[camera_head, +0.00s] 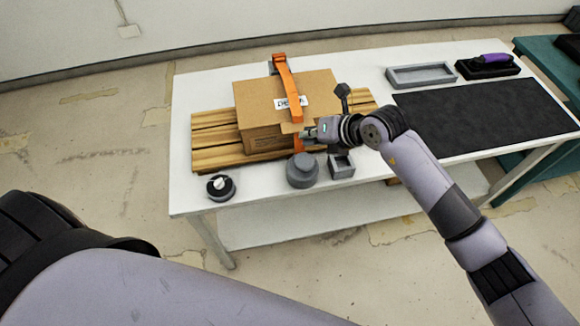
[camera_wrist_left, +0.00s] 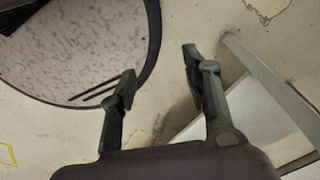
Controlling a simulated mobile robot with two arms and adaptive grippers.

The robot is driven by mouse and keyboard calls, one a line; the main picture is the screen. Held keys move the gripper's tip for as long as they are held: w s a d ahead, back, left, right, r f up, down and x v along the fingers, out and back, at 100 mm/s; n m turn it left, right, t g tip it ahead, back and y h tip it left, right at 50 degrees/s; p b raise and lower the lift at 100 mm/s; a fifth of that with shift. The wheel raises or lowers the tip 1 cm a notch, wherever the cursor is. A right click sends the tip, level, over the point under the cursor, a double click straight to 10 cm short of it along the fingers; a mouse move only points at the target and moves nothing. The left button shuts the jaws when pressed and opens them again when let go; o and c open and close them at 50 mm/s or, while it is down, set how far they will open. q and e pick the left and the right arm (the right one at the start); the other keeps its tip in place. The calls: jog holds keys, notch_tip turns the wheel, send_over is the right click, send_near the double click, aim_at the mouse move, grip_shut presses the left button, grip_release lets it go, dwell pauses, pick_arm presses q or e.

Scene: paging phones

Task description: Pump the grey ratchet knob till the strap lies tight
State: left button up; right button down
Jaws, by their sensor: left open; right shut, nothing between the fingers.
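A cardboard box (camera_head: 262,100) sits on a wooden slatted pallet (camera_head: 217,148) on the white table. An orange strap (camera_head: 287,88) runs over the box top and down its front. A grey stepped round knob (camera_head: 302,172) stands at the table's front, below the strap's lower end; I cannot tell whether it is joined to the strap. My right gripper (camera_head: 307,134) is shut and empty at the box's front, beside the strap's lower end, and partly hides it. My left gripper (camera_wrist_left: 158,75) is open and empty over the floor in the left wrist view.
A grey square holder (camera_head: 341,166) stands right of the knob, and a black round piece with a white top (camera_head: 221,187) is to its left. A black mat (camera_head: 485,115), grey tray (camera_head: 421,76) and purple-handled tool (camera_head: 490,60) occupy the right side.

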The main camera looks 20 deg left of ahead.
pick_arm(q)
grip_shut()
dwell(0.3)
jog(key=shift+a, duration=0.1)
dwell(1.2)
